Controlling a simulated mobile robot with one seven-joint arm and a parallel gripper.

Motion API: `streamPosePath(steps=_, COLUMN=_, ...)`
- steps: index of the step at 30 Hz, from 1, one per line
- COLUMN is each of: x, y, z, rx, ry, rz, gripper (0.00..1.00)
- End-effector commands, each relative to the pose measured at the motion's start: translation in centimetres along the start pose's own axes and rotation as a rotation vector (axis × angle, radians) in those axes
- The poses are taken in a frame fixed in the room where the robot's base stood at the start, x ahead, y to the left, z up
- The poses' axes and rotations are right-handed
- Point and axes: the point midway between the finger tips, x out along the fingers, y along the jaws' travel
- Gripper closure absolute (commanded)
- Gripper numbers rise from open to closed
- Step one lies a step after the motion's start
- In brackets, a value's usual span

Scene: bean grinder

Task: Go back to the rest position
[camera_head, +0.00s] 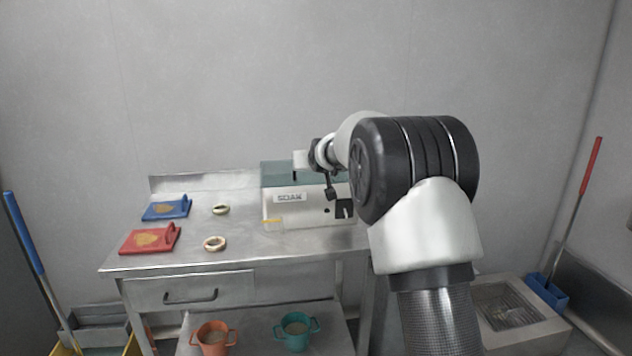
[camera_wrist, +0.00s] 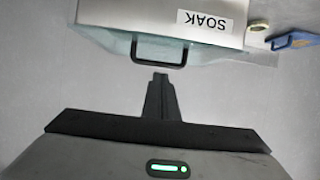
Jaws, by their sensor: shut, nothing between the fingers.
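My gripper (camera_wrist: 160,77) is shut and empty in the wrist view, with its dark fingers together. It points toward the black handle (camera_wrist: 136,52) of the machine marked SOAK, with a small visible gap between fingertips and handle. The machine (camera_wrist: 150,14) shows upside down there. In the head view the white and teal machine (camera_head: 278,212) stands on the steel table (camera_head: 200,253). My arm reaches up from the lower right and bends left over the machine's right part, hiding some of it.
A blue board (camera_head: 157,214), a red board (camera_head: 135,246) and two rings (camera_head: 221,206) lie left on the table. An orange pot (camera_head: 211,347) and a teal pot (camera_head: 294,343) stand on the lower shelf. A sink basin (camera_head: 540,325) is at the right.

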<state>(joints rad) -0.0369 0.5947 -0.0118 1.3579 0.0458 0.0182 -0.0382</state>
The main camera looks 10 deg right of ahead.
Motion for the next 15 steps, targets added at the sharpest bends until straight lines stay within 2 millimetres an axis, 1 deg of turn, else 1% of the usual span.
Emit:
streamPosePath(steps=1, x=-0.7, y=0.0, z=1.3, rx=0.000, ry=-0.004, rz=0.000, gripper=1.00)
streamPosePath(steps=7, x=-3.1, y=0.0, z=4.4, rx=0.000, ry=-0.002, rz=0.000, gripper=1.00)
streamPosePath(steps=11, x=-4.1, y=0.0, z=5.7, rx=-0.001, ry=-0.001, rz=0.000, gripper=1.00)
streamPosePath(steps=14, x=-4.7, y=0.0, z=6.1, rx=-0.001, ry=-0.001, rz=0.000, gripper=1.00)
streamPosePath(steps=15, x=-5.1, y=0.0, z=6.1, rx=0.000, ry=-0.004, rz=0.000, gripper=1.00)
